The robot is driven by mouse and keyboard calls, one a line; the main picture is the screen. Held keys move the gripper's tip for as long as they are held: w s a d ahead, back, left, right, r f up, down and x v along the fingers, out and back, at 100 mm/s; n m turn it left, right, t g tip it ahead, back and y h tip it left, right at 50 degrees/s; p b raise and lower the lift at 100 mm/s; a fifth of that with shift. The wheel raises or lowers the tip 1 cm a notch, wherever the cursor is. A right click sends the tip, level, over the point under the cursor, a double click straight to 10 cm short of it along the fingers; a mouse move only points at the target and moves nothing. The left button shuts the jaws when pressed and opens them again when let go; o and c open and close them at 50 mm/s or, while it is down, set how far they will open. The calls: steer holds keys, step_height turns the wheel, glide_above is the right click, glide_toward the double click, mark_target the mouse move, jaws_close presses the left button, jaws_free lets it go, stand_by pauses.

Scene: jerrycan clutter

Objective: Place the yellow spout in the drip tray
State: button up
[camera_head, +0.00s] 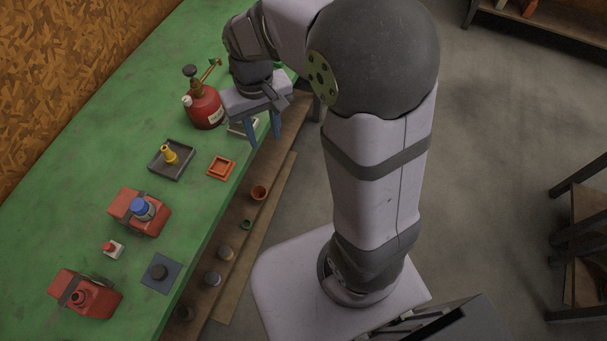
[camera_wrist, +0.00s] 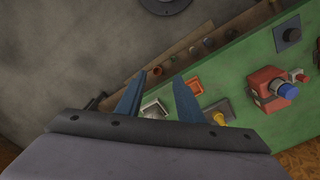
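The yellow spout (camera_head: 169,154) stands upright in the dark square drip tray (camera_head: 184,174) on the green bench. In the wrist view the spout (camera_wrist: 218,118) shows partly in the tray (camera_wrist: 228,107), whose near part is hidden behind my gripper body. My gripper (camera_head: 263,140) is above the bench's front edge, to the right of the tray and apart from the spout. Its two blue fingers are spread with nothing between them; the wrist view also shows the gripper (camera_wrist: 156,84) open and empty.
An orange square tray (camera_head: 220,168) lies beside the drip tray. A pale tray (camera_head: 242,127) sits under my gripper. A red pump can (camera_head: 205,109) stands behind. Red jerrycans (camera_head: 128,209) (camera_head: 72,292) and a blue-grey square plate (camera_head: 161,272) lie nearer. A lower shelf (camera_head: 247,213) holds several small parts.

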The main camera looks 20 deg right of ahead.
steer(key=s+d+f, duration=0.2)
steer(key=s, duration=0.4)
steer(key=s+d+f, duration=0.2)
steer(key=s, duration=0.3)
steer(key=shift+s+d+m, duration=0.2)
steer(key=shift+s+m, duration=0.2)
